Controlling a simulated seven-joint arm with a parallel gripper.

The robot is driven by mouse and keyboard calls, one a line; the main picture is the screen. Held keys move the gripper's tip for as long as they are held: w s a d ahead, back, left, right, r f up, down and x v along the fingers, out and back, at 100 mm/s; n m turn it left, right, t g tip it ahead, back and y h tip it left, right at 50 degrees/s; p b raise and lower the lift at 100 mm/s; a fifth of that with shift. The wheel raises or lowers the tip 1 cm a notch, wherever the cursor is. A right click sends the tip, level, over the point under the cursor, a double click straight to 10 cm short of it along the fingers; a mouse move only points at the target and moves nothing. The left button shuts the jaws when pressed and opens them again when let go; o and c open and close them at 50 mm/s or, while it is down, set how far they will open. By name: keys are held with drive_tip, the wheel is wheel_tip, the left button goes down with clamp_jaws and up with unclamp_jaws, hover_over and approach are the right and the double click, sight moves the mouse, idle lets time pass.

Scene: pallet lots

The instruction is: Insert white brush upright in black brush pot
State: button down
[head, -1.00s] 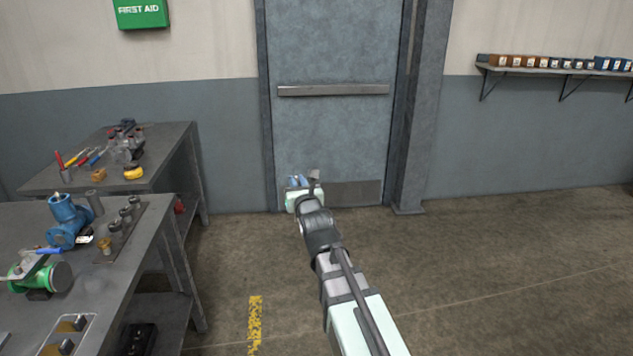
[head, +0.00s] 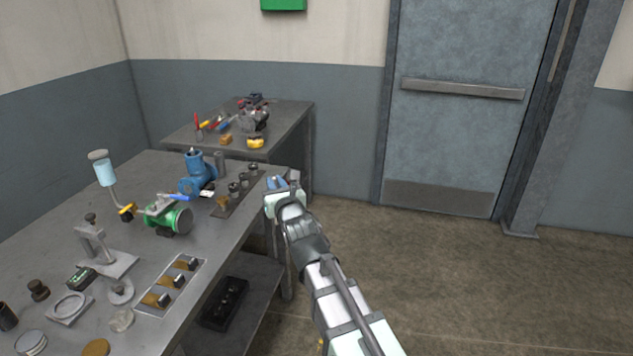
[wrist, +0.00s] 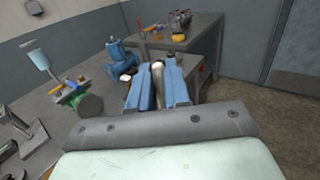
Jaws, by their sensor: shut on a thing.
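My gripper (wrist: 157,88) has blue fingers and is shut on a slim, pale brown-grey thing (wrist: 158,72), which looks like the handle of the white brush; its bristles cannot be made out. In the head view my gripper (head: 277,183) is at the bench's right edge, beside the row of small dark fittings. A dark, open-topped cylinder (head: 7,318) stands at the left edge of the head view, on the near part of the bench. It may be the black brush pot, but it is partly cut off by the frame. It is far from my gripper.
The grey bench (head: 60,235) holds a blue valve (head: 196,175), a green valve (head: 168,218), a metal stand (head: 95,245) and a tray with wooden-handled pieces (head: 170,284). A second bench (head: 285,125) with tools stands behind. The floor (head: 450,290) to the right is clear.

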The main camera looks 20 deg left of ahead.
drive_tip(key=s+a+r+n+g+y, duration=0.1)
drive_tip(key=s+a+n+g+y, duration=0.15)
drive_tip(key=s+a, duration=0.9)
drive_tip(key=s+a+n+g+y, duration=0.25)
drive_tip(key=s+a, duration=0.65)
drive_tip(key=a, duration=0.6)
drive_tip(key=s+a+n+g+y, duration=0.1)
drive_tip(key=s+a+g, duration=0.1)
drive_tip(key=s+a, duration=0.85)
drive_tip(key=s+a+n+g, duration=0.1)
drive_tip(key=s+a, duration=0.7)
drive_tip(key=s, duration=0.5)
drive_tip(key=s+a+n+g+y, duration=0.1)
drive_tip(key=s+a+g, duration=0.1)
drive_tip(key=s+a, duration=0.85)
drive_tip(key=w+a+r+m+t+h, duration=0.2)
drive_tip(key=w+a+m+t+h, duration=0.15)
drive_tip(key=t, duration=0.25)
drive_tip(key=w+d+r+m+t+h, duration=0.2)
drive_tip(key=w+d+m+t+h, duration=0.2)
drive_tip(key=w+m, duration=0.1)
wheel_tip(320, 180, down, 11)
drive_tip(key=shift+a+f, duration=0.15)
drive_tip(key=shift+a, duration=0.05)
drive_tip(key=shift+s+n+y, duration=0.1)
drive_tip(key=shift+n+y, duration=0.15)
